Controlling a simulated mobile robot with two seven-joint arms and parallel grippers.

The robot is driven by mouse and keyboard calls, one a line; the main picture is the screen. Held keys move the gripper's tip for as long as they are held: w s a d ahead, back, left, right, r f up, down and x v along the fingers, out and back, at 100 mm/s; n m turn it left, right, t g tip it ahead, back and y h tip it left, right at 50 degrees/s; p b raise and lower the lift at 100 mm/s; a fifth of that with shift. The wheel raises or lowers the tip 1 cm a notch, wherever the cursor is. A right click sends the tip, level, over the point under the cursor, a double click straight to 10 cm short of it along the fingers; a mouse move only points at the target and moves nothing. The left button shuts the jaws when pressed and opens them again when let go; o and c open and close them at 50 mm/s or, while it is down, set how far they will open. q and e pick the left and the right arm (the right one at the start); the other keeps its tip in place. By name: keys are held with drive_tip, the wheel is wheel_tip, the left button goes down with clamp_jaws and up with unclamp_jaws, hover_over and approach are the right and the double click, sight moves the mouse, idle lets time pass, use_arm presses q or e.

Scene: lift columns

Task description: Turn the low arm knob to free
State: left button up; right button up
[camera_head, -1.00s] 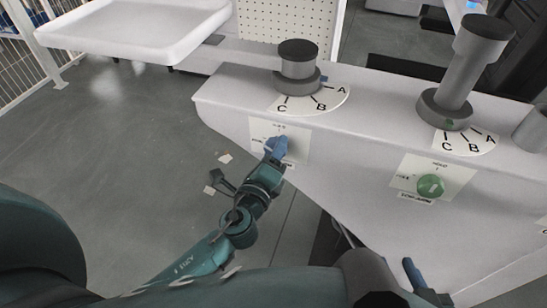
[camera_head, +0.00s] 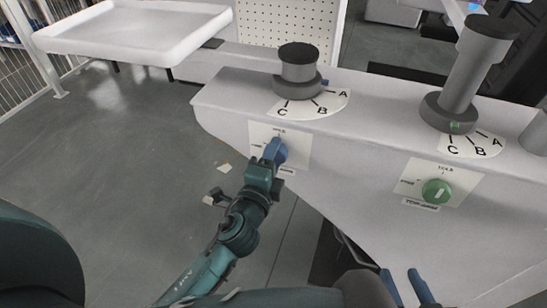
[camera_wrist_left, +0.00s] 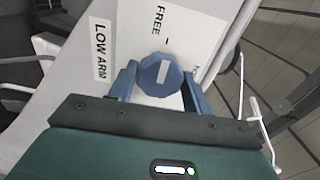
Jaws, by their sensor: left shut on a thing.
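The low arm knob (camera_wrist_left: 163,74) is blue with a white pointer bar, on a white plate (camera_wrist_left: 203,22) lettered FREE and LOW ARM. In the left wrist view its bar runs roughly toward the tick by FREE. My left gripper (camera_wrist_left: 160,82) is shut on this knob, with one blue finger on each side. In the head view my left gripper (camera_head: 274,153) reaches the plate on the front of the white arm housing, and the fingers largely hide the knob. My right gripper (camera_head: 400,271) is at the bottom edge, its two blue fingers apart and empty, clear of the housing's knobs.
A green knob (camera_head: 436,191) sits on another plate to the right. Dark grey columns (camera_head: 299,64) and (camera_head: 466,72) stand on the housing (camera_head: 375,110) above A-B-C dials. A white tray (camera_head: 130,28) is at upper left. Floor at left is mostly clear.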

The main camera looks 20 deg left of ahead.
idle(0.3)
use_arm(q)
drive_tip(key=o, duration=1)
drive_tip(key=shift+c, duration=0.2)
use_arm(e)
drive_tip(key=shift+d+r, duration=0.1)
